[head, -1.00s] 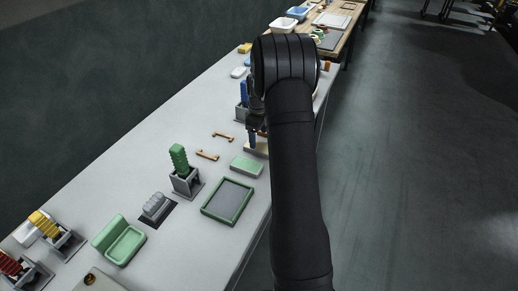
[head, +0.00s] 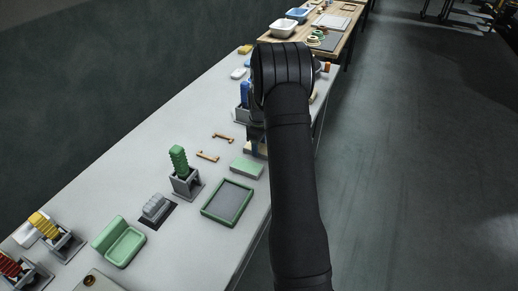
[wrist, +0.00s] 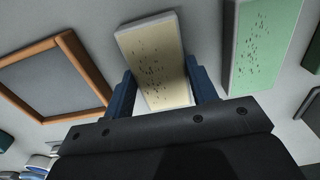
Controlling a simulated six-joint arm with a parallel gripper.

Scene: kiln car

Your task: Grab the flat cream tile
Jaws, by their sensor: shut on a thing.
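The flat cream tile (wrist: 153,50) has dark speckles and shows in the wrist view between the two blue fingers of my gripper (wrist: 161,88). The fingers are closed against its two long sides, near its lower end in the picture. In the head view my gripper (head: 256,140) is low at the table's right edge, mostly behind my arm. Only a small part of the cream tile shows there, and I cannot tell whether it is clear of the table.
A green speckled tile (wrist: 268,45) lies close beside the cream one. An orange-framed tray (wrist: 88,72) is on the other side. In the head view a green-framed tray (head: 205,215), two orange handles (head: 207,156) and a green block in a grey holder (head: 180,160) stand nearer.

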